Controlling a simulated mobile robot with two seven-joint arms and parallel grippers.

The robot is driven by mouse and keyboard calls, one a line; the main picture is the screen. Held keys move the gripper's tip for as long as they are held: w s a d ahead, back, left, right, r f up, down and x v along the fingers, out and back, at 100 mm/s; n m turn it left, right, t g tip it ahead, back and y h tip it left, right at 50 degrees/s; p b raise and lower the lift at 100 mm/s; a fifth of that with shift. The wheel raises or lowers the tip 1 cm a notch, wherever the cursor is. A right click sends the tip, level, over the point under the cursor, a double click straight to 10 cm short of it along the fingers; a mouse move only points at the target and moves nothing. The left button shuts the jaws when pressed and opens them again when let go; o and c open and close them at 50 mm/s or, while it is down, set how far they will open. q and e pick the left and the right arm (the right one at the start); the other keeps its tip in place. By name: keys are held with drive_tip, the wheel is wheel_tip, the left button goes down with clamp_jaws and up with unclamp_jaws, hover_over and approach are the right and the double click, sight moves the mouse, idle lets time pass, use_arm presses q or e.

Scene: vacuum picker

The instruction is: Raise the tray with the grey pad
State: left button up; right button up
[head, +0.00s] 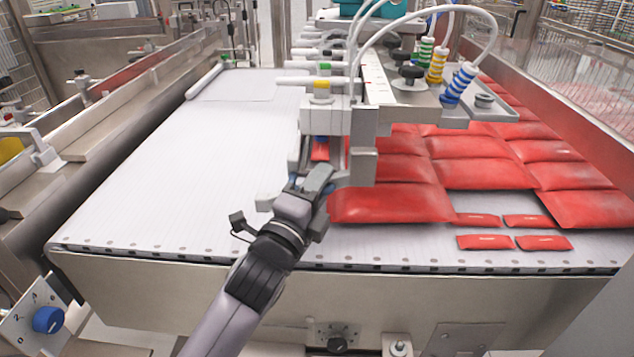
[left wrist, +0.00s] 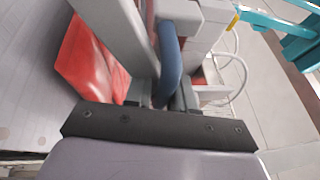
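My left gripper (head: 318,172) reaches in over the white conveyor, right beside the grey metal upright of the vacuum picker (head: 362,150). In the left wrist view a blue curved bar (left wrist: 169,50) runs down to between the grey fingers (left wrist: 172,97). The dark wrist plate hides part of the fingertips, so I cannot tell whether they are closed on the bar. I cannot clearly pick out a tray with a grey pad in either view. My right gripper is in neither view.
Red pouches (head: 390,203) cover the conveyor's right side; smaller red packs (head: 485,242) lie near its front edge. The conveyor (head: 170,190) is clear on the left. Picker hoses with striped blue, yellow and green cups (head: 459,85) hang at the upper right.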

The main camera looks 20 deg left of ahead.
use_arm(q)
drive_tip(key=shift+o, duration=1.3)
drive_tip(key=shift+d+r, duration=0.2)
drive_tip(key=shift+r, duration=0.3)
drive_tip(key=shift+f, duration=0.1)
drive_tip(key=shift+f, duration=0.2)
drive_tip(key=b+v, duration=0.1)
drive_tip(key=v, duration=0.6)
drive_tip(key=shift+s, duration=0.15)
